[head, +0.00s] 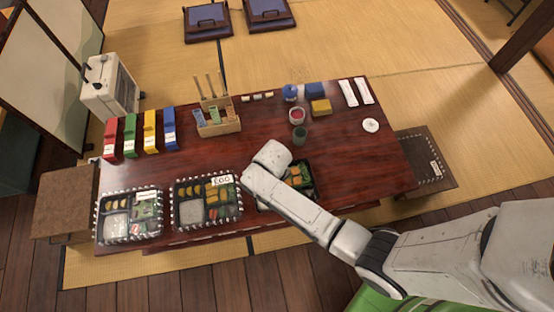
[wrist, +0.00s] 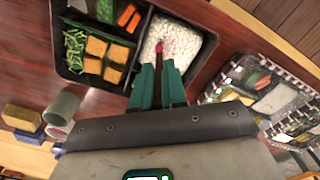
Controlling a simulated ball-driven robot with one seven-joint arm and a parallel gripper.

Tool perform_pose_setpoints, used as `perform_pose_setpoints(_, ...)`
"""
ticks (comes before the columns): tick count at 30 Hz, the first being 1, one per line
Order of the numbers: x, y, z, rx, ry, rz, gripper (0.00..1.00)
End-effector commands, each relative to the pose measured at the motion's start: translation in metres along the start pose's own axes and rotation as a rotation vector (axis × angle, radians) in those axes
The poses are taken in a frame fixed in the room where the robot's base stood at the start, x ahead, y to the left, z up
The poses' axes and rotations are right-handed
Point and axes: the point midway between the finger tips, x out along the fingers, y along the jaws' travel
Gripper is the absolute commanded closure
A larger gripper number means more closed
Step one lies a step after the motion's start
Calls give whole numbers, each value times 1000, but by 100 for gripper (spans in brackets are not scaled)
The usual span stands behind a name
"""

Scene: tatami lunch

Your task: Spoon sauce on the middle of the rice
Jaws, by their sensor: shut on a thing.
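A dark lunch box (wrist: 140,14) lies under my gripper in the wrist view; in the head view my arm partly covers it (head: 311,193). Its white rice (wrist: 190,45) fills one compartment. My gripper (wrist: 159,72) is over the rice's near edge, its teal fingers shut on a spoon (wrist: 158,47), mostly hidden between them. The spoon's dark red end is over the rice, with reddish specks around it; I cannot tell whether it touches. A bowl of red sauce (head: 296,116) stands behind the box in the head view.
A dark green cup (head: 300,136) stands between the sauce bowl and the box.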

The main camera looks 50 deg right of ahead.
Motion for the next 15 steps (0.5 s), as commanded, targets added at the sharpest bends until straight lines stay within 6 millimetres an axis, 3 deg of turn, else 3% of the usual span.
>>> perform_pose_setpoints(15, 0, -7, -4, 0, 0, 0, 100)
